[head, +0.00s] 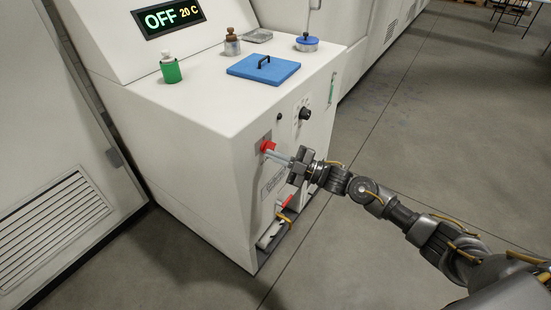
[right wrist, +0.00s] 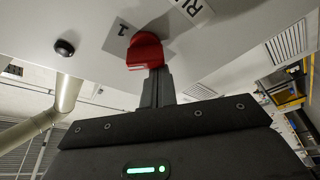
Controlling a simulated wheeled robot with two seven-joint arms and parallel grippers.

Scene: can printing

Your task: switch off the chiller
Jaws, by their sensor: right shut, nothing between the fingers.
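The chiller (head: 205,125) is a white cabinet on the left of the head view. Its display (head: 168,17) reads OFF and 20 C. A red switch knob (head: 267,146) sits on its front panel. In the right wrist view the red knob (right wrist: 145,52) is straight ahead, beside a plate marked 1. My right gripper (head: 276,156) is shut and empty, its fingertips at the knob; they also show in the right wrist view (right wrist: 156,75). I cannot tell whether they touch it. My left gripper is not in view.
A black knob (head: 305,113) is on the same panel, and a red-handled valve (head: 285,203) is below.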

